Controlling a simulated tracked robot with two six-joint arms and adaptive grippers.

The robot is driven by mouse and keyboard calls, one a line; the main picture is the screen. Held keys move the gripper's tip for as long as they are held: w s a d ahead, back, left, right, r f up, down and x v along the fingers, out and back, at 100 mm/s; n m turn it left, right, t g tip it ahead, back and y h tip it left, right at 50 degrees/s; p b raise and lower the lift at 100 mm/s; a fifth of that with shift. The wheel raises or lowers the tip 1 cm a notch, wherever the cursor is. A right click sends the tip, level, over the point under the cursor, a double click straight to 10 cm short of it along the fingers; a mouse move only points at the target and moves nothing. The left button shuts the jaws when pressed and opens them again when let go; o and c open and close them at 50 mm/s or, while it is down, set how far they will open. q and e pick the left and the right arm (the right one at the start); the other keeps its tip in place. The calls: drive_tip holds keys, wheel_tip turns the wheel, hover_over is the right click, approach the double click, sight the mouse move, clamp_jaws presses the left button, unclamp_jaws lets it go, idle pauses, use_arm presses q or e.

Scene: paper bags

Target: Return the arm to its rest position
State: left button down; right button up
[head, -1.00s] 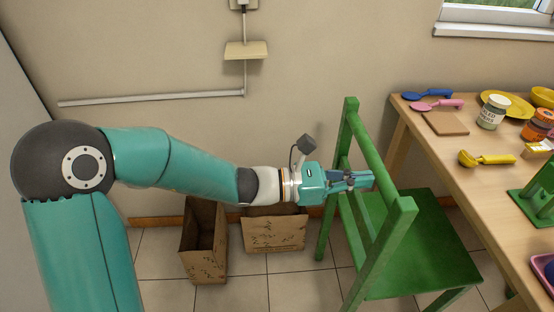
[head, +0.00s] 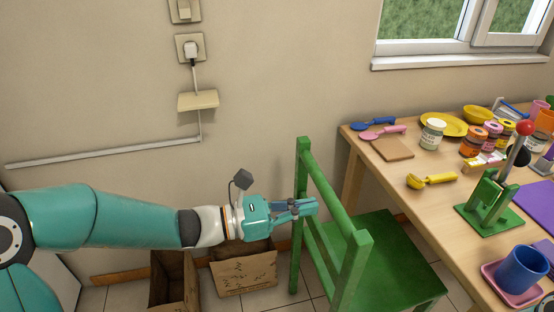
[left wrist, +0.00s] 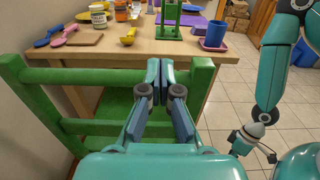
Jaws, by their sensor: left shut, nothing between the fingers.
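My left arm reaches in from the left in the head view, stretched out level. Its gripper (head: 314,206) is shut and empty, with its tips by the back of the green chair (head: 385,262). In the left wrist view the shut fingers (left wrist: 160,78) point over the chair's green rail (left wrist: 110,76) toward the table; I cannot tell whether they touch the chair. My teal right arm shows at the right of the left wrist view, with its gripper (left wrist: 254,146) hanging low over the floor. That gripper is too small to read.
Two paper bags (head: 244,274) stand on the floor by the wall, partly below my left arm. A wooden table (head: 405,180) at right holds spoons, jars, a yellow scoop (head: 430,181), a green stand (head: 488,215) and a blue mug (head: 520,270). Tiled floor (left wrist: 232,95) is open beyond the chair.

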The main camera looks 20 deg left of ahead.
use_arm(q)
drive_tip(key=shift+f, duration=0.1)
drive_tip(key=s+d+f+m+g+y, duration=0.1)
drive_tip(key=s+d+f+g, duration=0.2)
drive_tip(key=f, duration=0.4)
drive_tip(key=s+f+m+g, duration=0.1)
drive_tip(key=s+f+g, duration=0.25)
drive_tip(key=f, duration=0.35)
drive_tip(key=s+d+f+m+g+y, duration=0.15)
drive_tip(key=s+f, duration=0.25)
drive_tip(key=f, duration=0.4)
drive_tip(key=s+a+f+m+g+y, duration=0.2)
drive_tip(key=s+a+f+m+y, duration=0.2)
drive_tip(key=s+f+m, duration=0.5)
drive_tip(key=s+a+f+m+g+y, duration=0.35)
drive_tip(key=s+f+m, duration=0.2)
drive_tip(key=f, duration=0.45)
drive_tip(key=w+a+f+m+t+y, duration=0.1)
drive_tip(key=w+m+t, duration=0.3)
drive_tip(key=w+t, duration=0.15)
wheel_tip(320, 180, up, 18)
drive_tip(key=g+p, duration=0.1)
drive_tip(key=p, duration=1.7)
drive_tip(key=shift+w, duration=0.15)
